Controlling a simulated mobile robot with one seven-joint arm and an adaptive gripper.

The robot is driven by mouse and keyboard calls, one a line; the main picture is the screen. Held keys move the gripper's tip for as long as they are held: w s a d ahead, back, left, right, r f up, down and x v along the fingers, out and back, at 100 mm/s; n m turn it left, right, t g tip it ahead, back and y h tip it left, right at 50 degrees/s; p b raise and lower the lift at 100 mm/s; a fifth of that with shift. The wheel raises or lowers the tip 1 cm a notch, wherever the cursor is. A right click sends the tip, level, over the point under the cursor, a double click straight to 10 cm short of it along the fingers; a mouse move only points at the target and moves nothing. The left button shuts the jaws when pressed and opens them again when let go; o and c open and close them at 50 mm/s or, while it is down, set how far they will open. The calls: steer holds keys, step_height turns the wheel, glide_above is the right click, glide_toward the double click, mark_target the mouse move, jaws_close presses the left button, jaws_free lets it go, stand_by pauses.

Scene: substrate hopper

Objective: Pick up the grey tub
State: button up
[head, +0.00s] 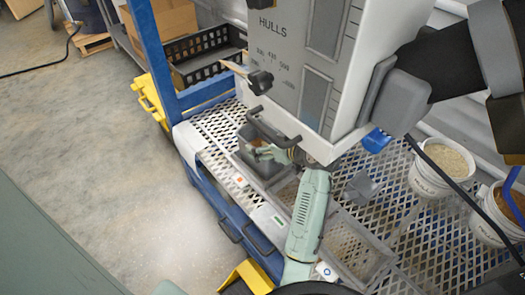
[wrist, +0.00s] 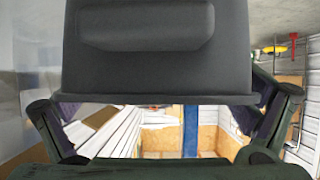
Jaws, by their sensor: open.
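The grey tub (head: 245,157) stands on the white mesh deck below the hopper marked HULLS (head: 290,60). Part of its inside shows brownish, and my gripper hides some of it. In the wrist view the tub (wrist: 150,60) is a large dark grey body with a raised panel and a flared rim, filling the upper middle. My gripper (head: 264,152) is at the tub's near right side. Its open fingers (wrist: 160,128) show left and right, near the two ends of the rim. I cannot tell whether they touch it.
Clear trays (head: 345,245) stand beside my arm on the deck. White buckets (head: 440,170) with grainy contents and a small grey scoop-like piece (head: 361,187) are to the right. The hopper overhangs closely. A blue post (head: 157,50) and black crate (head: 205,55) are behind. Floor at left is free.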

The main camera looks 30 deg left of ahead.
steer(key=shift+r, duration=0.1)
steer(key=c, duration=1.8)
